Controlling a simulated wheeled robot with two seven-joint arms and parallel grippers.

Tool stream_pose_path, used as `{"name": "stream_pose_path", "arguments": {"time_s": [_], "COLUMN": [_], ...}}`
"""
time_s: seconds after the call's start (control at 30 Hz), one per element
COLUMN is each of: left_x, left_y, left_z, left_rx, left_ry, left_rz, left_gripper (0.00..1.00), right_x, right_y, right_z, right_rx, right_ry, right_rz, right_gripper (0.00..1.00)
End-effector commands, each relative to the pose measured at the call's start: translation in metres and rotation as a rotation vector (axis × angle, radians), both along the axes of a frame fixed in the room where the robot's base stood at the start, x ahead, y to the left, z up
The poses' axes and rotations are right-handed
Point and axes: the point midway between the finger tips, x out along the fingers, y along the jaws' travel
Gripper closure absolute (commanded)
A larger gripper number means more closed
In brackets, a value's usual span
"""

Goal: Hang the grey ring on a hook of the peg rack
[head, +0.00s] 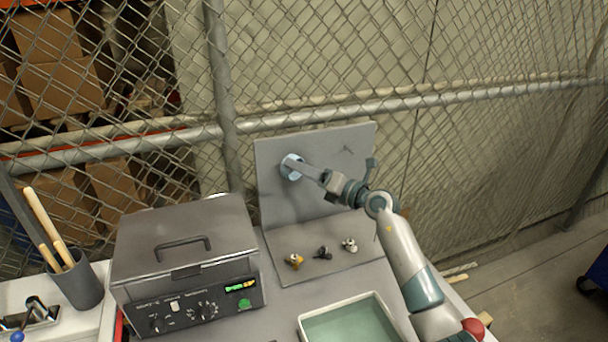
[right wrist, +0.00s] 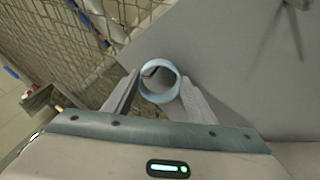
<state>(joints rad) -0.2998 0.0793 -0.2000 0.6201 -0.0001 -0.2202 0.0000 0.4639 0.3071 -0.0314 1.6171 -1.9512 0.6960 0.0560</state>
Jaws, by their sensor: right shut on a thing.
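The ring (head: 291,166) looks pale blue-grey and is a short open tube. My right gripper (head: 301,169) is shut on it, in front of the upright panel of the grey peg rack (head: 281,205), at its upper left. In the right wrist view the ring (right wrist: 174,93) sits between the two fingers, its opening facing the camera. A small dark piece shows inside the opening; I cannot tell if it is a hook passing through. Another hook (head: 348,149) stands out at the panel's upper right, and a thin dark hook (right wrist: 285,18) shows in the wrist view. My left gripper is not in view.
Several small fittings, including a yellow one (head: 294,261), lie on the grey plate below the panel. A grey lidded tank (head: 185,235) stands left of it. A green-lined tray (head: 350,325) is in front. A wire fence rises behind.

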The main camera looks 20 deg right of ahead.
Motion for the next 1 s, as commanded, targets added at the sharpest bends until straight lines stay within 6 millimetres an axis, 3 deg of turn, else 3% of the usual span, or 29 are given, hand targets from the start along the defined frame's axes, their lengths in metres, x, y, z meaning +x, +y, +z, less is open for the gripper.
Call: {"name": "stream_pose_path", "arguments": {"time_s": [0.97,1.0], "left_x": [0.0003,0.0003], "left_y": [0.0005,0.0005], "left_z": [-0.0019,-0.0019], "left_rx": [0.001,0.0], "left_ry": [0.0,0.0], "left_rz": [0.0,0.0], "left_gripper": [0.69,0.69], "right_x": [0.0066,0.0066], "right_y": [0.0,0.0], "right_z": [-0.0105,-0.0106], "right_rx": [-0.003,-0.003], "right_ry": [0.006,0.006], "right_rz": [-0.001,-0.001], "right_gripper": [0.7,0.42]}}
